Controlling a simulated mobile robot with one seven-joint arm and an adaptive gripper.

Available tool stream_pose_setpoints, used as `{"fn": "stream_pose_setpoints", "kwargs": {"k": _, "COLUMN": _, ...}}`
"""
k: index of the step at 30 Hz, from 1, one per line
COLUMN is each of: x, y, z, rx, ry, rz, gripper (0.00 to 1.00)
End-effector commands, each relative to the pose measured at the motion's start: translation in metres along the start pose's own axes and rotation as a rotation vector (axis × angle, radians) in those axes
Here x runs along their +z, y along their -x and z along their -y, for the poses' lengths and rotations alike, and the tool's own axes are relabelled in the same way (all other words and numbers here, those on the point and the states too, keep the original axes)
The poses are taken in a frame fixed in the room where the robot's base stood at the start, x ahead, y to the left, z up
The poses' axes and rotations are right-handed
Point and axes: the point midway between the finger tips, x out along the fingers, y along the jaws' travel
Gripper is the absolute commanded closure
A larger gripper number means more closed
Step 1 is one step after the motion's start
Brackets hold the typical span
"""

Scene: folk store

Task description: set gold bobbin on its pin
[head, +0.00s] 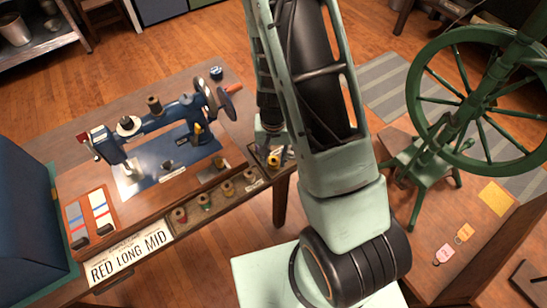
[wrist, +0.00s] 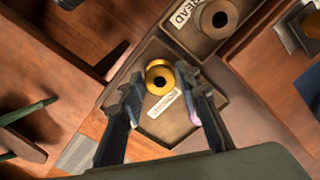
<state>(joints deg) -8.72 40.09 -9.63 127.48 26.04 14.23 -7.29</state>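The gold bobbin (head: 273,161) stands in the right end compartment of the bobbin tray, beside a small label. In the wrist view the gold bobbin (wrist: 160,78) shows its dark centre hole, just ahead of and between my fingertips. My gripper (wrist: 160,82) is open, one finger on each side, and I see no clear grip on the bobbin. In the head view my gripper (head: 270,146) is over that tray end, partly hidden by my arm. I cannot tell which pin belongs to the gold bobbin.
A blue sewing machine (head: 165,128) with spools on top stands left on the wooden table. Several bobbins sit in the tray (head: 217,203) along the front. A sign reads RED LONG MID (head: 128,257). A green spinning wheel (head: 487,95) stands right.

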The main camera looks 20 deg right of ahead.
Motion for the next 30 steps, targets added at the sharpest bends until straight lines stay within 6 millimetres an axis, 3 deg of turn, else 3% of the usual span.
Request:
{"fn": "stream_pose_setpoints", "kwargs": {"k": 3, "x": 0.000, "y": 0.000, "z": 0.000, "rx": 0.000, "ry": 0.000, "rz": 0.000, "gripper": 0.83}}
{"fn": "stream_pose_setpoints", "kwargs": {"k": 14, "x": 0.000, "y": 0.002, "z": 0.000, "rx": 0.000, "ry": 0.000, "rz": 0.000, "gripper": 0.83}}
{"fn": "stream_pose_setpoints", "kwargs": {"k": 30, "x": 0.000, "y": 0.043, "z": 0.000, "rx": 0.000, "ry": 0.001, "rz": -0.001, "gripper": 0.83}}
